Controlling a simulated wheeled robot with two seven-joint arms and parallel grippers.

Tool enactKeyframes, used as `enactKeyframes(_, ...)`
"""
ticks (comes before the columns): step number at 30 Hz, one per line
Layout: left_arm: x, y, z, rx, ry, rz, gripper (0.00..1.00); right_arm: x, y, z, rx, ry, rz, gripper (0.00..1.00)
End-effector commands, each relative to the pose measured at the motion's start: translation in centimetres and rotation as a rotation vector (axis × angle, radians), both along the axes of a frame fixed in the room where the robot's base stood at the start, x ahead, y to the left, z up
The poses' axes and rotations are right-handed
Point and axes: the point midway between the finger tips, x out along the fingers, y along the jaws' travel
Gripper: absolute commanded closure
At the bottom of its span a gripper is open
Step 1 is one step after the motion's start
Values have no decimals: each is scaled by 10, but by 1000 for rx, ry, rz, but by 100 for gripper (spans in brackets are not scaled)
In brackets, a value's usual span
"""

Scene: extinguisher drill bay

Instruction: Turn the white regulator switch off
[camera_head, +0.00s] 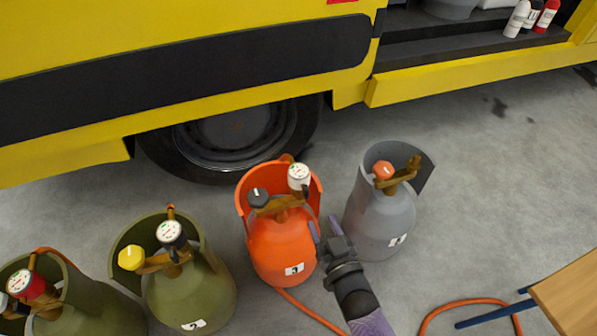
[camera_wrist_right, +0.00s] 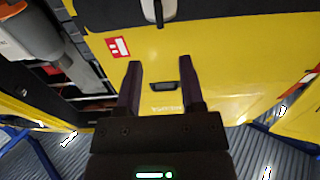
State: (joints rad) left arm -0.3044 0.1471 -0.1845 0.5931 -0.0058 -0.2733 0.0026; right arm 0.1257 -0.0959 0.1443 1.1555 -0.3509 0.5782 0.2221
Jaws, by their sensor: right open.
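Several gas cylinders stand on the floor in the head view. A pale, whitish knob (camera_head: 3,300) shows at the left edge on the regulator of the leftmost olive cylinder (camera_head: 90,312); the frame cuts most of it off. The orange cylinder (camera_head: 280,250) carries a dark knob (camera_head: 257,197) and a gauge with a white body (camera_head: 299,177). My right gripper (camera_head: 324,227) is open and empty, beside the orange cylinder and in front of the grey one. Its fingers also show in the wrist view (camera_wrist_right: 161,66), pointing toward a yellow panel. My left gripper is not in view.
Another olive cylinder (camera_head: 190,292) has a yellow knob (camera_head: 131,258); the grey cylinder (camera_head: 378,222) has an orange knob (camera_head: 383,170). A yellow vehicle (camera_head: 200,25) stands behind. A wooden table (camera_head: 572,298) is at lower right, with an orange hose (camera_head: 455,304) nearby.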

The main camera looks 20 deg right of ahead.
Motion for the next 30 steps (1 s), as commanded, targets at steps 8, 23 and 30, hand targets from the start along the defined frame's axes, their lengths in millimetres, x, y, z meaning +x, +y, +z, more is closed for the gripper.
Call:
enactKeyframes(8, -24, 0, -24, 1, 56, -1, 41, 61, 2, -7, 0, 1, 1, 50)
enactKeyframes(23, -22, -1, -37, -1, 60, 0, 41, 97, 3, 0, -1, 0, 1, 50)
enactKeyframes(30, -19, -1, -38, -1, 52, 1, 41, 96, 3, 0, -1, 0, 1, 100)
